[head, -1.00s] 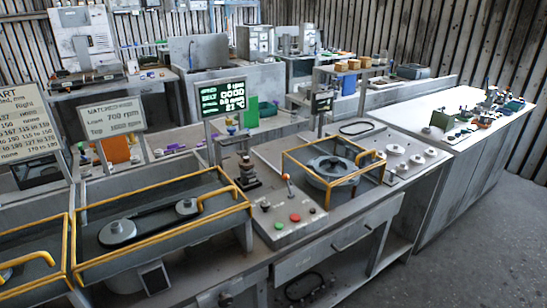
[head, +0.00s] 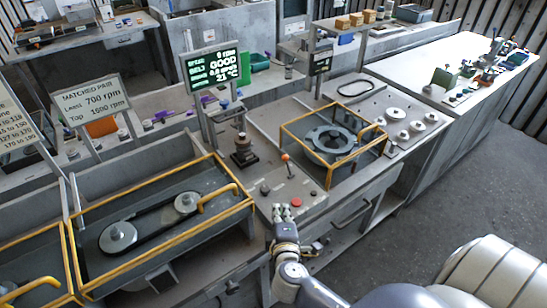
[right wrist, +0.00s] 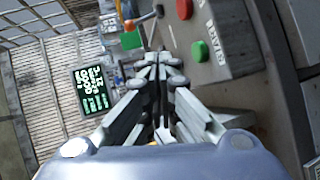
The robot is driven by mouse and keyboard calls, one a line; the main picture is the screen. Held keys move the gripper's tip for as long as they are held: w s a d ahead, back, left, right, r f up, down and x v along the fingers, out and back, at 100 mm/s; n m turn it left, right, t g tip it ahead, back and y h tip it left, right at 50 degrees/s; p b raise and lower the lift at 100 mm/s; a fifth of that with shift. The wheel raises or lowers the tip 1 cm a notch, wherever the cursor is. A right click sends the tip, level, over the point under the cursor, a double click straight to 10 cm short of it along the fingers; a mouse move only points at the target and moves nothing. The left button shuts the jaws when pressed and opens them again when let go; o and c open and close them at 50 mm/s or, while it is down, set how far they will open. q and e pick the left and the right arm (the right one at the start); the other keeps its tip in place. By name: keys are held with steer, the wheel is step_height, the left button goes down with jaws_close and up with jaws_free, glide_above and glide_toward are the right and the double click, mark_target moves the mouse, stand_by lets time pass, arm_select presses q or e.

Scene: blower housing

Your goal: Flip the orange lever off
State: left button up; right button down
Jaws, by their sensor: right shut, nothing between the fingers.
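The orange lever (head: 285,158) stands up from the grey control panel (head: 308,186), its knob leaning slightly to the left. In the right wrist view its orange knob (right wrist: 129,25) shows at the top, beyond the fingertips and a little left. My right gripper (head: 283,210) is shut and empty at the panel's front edge, in front of the lever and apart from it. In the right wrist view the closed fingers (right wrist: 160,62) point toward the panel. My left gripper is not in view.
A red button (head: 297,202) lies by the fingers; a green button (right wrist: 199,50) shows in the wrist view. A dark valve-like fitting (head: 243,150) stands left of the lever. Yellow-railed bays flank the panel: a belt drive (head: 150,220) and a round housing (head: 332,140). A display (head: 215,69) stands behind.

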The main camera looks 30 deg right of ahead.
mark_target(288, 166)
steer(key=w+r+n+t, duration=0.1)
steer(key=w+a+r+n+t, duration=0.1)
steer(key=shift+a+n+y, duration=0.2)
steer(key=shift+n+y, duration=0.1)
steer(key=shift+w+a, duration=0.1)
steer(key=shift+w, duration=0.3)
steer(key=shift+r, duration=0.1)
steer(key=b+x, duration=0.1)
steer(key=x, duration=0.8)
steer(key=w+d, duration=0.2)
steer(key=w+d+b, duration=0.1)
steer(key=w+d, duration=0.1)
steer(key=w, duration=0.1)
steer(key=w+d+f, duration=0.1)
steer(key=w+d, duration=0.1)
steer(key=shift+w+d+b, duration=0.35)
steer(key=shift+d+b, duration=0.05)
steer(key=shift+s+d, duration=0.25)
steer(key=shift+s, duration=0.05)
steer(key=shift+w+f, duration=0.15)
